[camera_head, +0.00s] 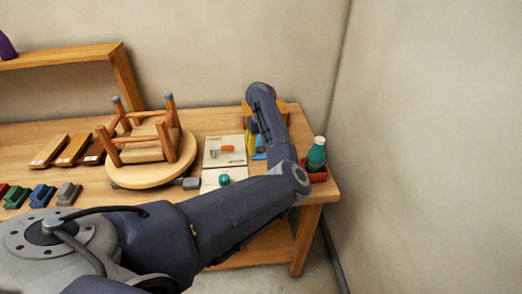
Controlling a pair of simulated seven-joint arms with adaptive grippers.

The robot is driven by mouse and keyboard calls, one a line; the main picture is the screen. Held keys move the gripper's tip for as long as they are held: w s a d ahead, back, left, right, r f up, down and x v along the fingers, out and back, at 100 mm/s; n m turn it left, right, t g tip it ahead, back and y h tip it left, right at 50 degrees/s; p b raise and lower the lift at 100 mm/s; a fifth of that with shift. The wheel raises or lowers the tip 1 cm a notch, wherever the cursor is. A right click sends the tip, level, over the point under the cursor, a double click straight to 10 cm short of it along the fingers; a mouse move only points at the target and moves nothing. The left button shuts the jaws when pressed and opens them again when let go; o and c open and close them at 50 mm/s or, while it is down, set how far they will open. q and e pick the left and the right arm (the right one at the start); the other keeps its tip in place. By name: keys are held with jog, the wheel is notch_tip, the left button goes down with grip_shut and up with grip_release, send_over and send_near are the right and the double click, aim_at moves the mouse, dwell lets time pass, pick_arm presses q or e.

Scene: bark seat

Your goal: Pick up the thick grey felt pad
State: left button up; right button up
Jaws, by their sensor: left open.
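A small grey block (191,183) lies on the wooden workbench (225,118) at the right edge of an upturned stool's round seat. It may be the thick grey felt pad, but it is too small to be certain. Another grey block (68,193) ends the row of coloured blocks at the left. My left arm reaches across the bench's front right. My left gripper (253,127) is open near the back right, apart from both grey pieces; its fingers are mostly hidden by the arm. My right gripper is out of view.
The upturned wooden stool (145,172) has grey-tipped legs. Beside it lie pale cards (224,150) with small parts and a teal knob (224,180). A green bottle (316,154) stands in a red tray at the right edge. Wooden strips (74,149) lie left.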

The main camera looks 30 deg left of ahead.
pick_arm(q)
jog(key=c, duration=1)
jog(key=shift+r, duration=0.15)
